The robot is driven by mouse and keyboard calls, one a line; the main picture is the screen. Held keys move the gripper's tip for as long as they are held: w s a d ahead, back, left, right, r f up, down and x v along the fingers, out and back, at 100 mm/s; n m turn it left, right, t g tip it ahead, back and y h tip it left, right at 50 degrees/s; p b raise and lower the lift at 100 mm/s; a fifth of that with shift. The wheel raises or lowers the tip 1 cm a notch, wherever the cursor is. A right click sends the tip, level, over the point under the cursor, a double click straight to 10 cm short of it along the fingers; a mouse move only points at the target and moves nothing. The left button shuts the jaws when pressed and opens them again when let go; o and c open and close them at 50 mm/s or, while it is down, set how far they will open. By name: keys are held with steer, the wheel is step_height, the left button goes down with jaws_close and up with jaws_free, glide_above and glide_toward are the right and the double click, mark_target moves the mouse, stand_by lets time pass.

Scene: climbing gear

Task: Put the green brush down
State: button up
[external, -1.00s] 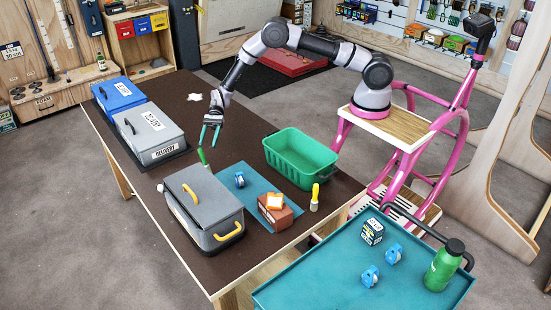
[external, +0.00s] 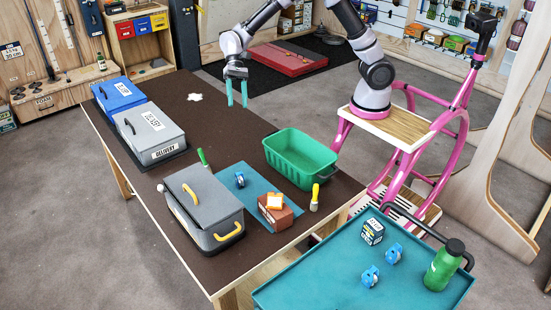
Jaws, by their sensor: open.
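The green brush (external: 202,157) stands on the dark table, just behind the grey box with yellow handles, its green handle pointing up and leaning slightly. Its lower end is partly hidden by the box. My gripper (external: 237,101) is open and empty, with its teal fingers pointing down. It is above the far part of the table, up and to the right of the brush and apart from it.
The grey box with yellow handles (external: 190,192), a green bin (external: 285,160), a blue mat (external: 262,187) with a brown block (external: 275,213), and a yellow brush (external: 315,198) share the table. Grey and blue delivery boxes stand at left. A white patch (external: 195,97) lies at the back.

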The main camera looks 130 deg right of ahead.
steer(key=s+a+r+n+g+h, duration=0.1)
steer(key=s+a+r+n+h, duration=0.2)
steer(key=s+a+r+n, duration=0.75)
steer(key=s+a+r+n+t+h, duration=0.1)
steer(key=s+a, duration=0.4)
steer(key=s, duration=0.5)
steer(key=s+a+r+n+t+h, duration=0.2)
steer(key=s+a, duration=0.4)
steer(key=s, duration=0.5)
step_height(320, 180, up, 2)
steer(key=shift+r+n, duration=0.1)
steer(key=shift+n, duration=0.75)
steer(key=shift+o, duration=0.5)
